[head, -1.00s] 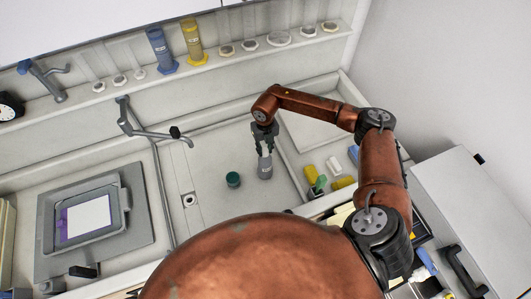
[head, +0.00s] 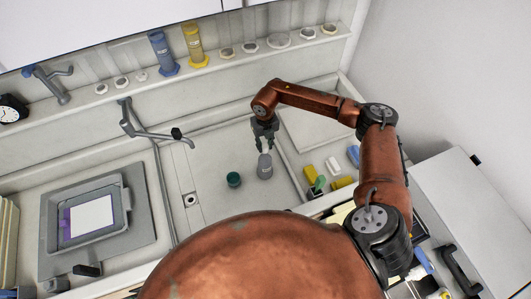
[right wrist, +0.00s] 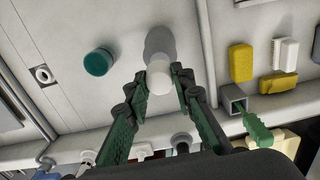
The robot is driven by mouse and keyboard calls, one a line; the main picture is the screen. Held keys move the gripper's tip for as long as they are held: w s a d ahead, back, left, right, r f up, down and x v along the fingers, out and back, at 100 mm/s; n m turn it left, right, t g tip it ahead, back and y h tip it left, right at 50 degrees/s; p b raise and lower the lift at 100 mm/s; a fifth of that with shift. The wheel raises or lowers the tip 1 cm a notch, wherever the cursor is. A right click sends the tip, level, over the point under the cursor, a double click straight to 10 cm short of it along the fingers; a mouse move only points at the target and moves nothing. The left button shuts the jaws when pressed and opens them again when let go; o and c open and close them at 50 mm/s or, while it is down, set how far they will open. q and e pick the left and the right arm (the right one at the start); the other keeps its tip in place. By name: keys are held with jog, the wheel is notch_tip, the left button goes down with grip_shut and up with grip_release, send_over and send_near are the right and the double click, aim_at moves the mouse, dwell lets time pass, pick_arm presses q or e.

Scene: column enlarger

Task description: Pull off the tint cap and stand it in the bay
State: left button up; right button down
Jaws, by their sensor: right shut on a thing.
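My right gripper (head: 264,149) comes down from above over a grey bottle (head: 265,167) standing on the pale counter. In the right wrist view the gripper (right wrist: 162,88) has its fingertips on both sides of a pale, rounded cap (right wrist: 159,77), and is shut on it. The cap overlaps the grey bottle (right wrist: 160,42) in that view; I cannot tell whether the two touch. A teal-topped round container (head: 234,180) stands to the left of the bottle, apart from it. I cannot make out which spot is the bay. My left gripper is not in view.
A framed tray (head: 90,220) is at the left. Counter around the bottle is mostly clear.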

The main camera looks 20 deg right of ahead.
jog(key=shift+r, duration=0.45)
